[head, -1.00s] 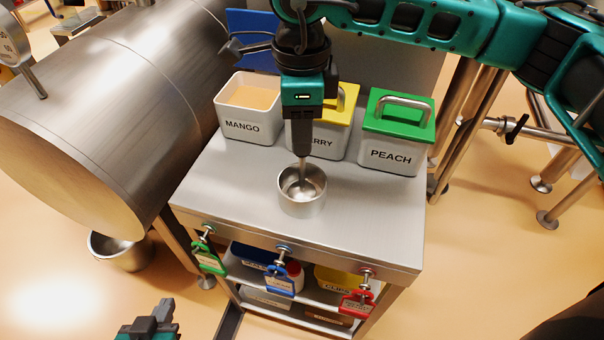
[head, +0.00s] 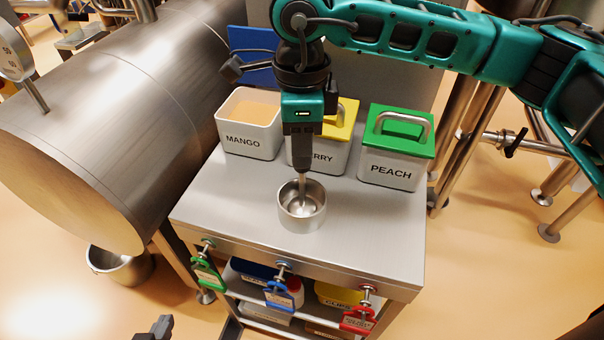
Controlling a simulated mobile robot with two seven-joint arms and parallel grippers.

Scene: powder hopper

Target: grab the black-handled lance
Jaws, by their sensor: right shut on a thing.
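My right gripper (head: 302,140) is above the middle of the steel table. It is shut on a dark handle with a thin metal shaft below it, which looks like the black-handled lance (head: 302,160). The lance is close to upright and its shaft reaches down into a round steel cup (head: 299,222) on the table. Its lower tip is hard to make out inside the cup. Only a small dark part of my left gripper (head: 157,328) shows at the bottom edge, left of the table; its fingers are not clear.
Behind the cup stand the open MANGO bin (head: 243,143), a yellow-lidded bin (head: 340,125) partly hidden by my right gripper, and the green-lidded PEACH bin (head: 390,170). A big steel drum (head: 110,120) lies at left. Coloured tags hang along the table's front edge (head: 330,272).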

